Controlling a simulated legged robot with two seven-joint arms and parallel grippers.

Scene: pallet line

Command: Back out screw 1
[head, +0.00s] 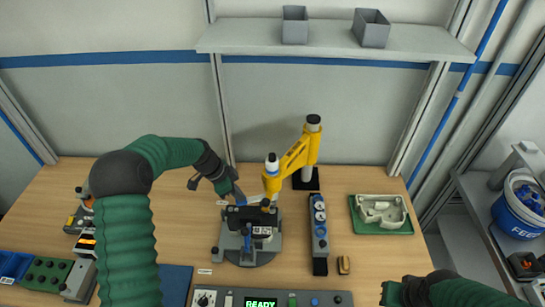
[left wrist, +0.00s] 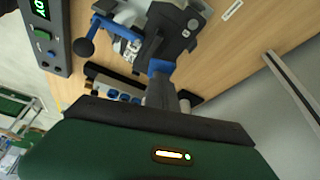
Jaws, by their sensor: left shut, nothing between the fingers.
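A round grey fixture (head: 248,252) stands on the wooden bench and holds a dark block (head: 250,217). No single screw can be made out, so I cannot tell which one is screw 1. A yellow jointed arm (head: 293,160) on a post reaches over the back of the fixture, with a white-and-black tool head (head: 272,163) at its end. My left gripper (head: 238,196) is shut and empty, its blue part just above the left back of the block. In the left wrist view its fingers (left wrist: 162,75) point towards the fixture; contact is unclear. My right arm shows at the lower right; its fingertips are not clear.
A control panel (head: 222,298) reading READY is at the front edge. A dark strip with round sockets (head: 319,235) lies right of the fixture. A green tray (head: 398,228) holds a pale casting (head: 381,210). Tools and bins crowd the left. Bare wood lies around the tray.

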